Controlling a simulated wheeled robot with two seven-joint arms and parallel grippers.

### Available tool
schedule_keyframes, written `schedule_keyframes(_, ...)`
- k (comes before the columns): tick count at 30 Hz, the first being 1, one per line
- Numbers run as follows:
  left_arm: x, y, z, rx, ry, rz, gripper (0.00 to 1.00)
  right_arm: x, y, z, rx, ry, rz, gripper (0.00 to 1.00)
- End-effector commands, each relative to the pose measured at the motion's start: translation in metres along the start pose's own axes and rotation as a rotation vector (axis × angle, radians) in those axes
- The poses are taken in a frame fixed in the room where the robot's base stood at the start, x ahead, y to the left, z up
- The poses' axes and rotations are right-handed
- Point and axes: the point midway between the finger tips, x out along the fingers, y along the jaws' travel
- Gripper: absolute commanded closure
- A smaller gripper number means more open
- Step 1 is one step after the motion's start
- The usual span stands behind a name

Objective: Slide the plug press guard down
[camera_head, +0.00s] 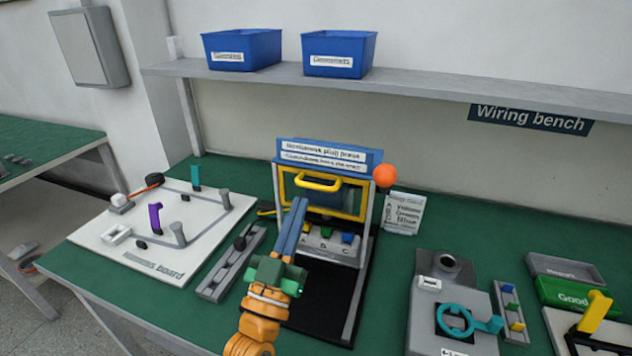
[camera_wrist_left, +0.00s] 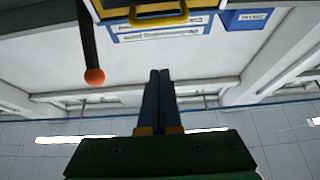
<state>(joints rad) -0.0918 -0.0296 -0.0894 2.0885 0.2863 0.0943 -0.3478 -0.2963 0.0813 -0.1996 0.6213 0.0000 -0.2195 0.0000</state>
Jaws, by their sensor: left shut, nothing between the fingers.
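The plug press (camera_head: 325,158) stands on the green bench, with a blue header bearing white labels. Its yellow-framed guard (camera_head: 285,187) is at the upper part of the opening, below the header, and has a yellow handle (camera_head: 318,181). The handle also shows at the top of the left wrist view (camera_wrist_left: 158,19). My left gripper (camera_head: 300,202) is in front of the press, its blue fingers together and empty, tips pointing up just below the handle. In the left wrist view the fingertips (camera_wrist_left: 160,72) appear apart from the handle. My right gripper is not in view.
An orange ball knob (camera_head: 385,176) sticks out at the press's right side. Blue, green and yellow plugs in a block marked A, B, C (camera_head: 328,244) sit inside the press. A white harness board (camera_head: 165,230) lies left; a grey fixture (camera_head: 450,310) with a teal ring stands right.

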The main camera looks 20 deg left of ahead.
Motion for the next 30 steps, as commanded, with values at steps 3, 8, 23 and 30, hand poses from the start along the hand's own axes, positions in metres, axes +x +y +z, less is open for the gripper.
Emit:
schedule_keyframes(3, 0.029, 0.0, -0.005, -0.002, 0.003, 0.0, 1.0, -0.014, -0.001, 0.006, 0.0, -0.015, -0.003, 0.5)
schedule_keyframes(8, 0.064, 0.0, -0.004, -0.001, 0.001, 0.0, 1.0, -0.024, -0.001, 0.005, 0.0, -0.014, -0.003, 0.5)
schedule_keyframes(23, 0.063, 0.0, 0.038, -0.001, -0.002, 0.001, 1.0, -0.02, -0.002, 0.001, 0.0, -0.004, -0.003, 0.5)
schedule_keyframes(30, 0.063, 0.0, 0.038, -0.001, -0.002, 0.001, 1.0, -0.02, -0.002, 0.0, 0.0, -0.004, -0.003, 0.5)
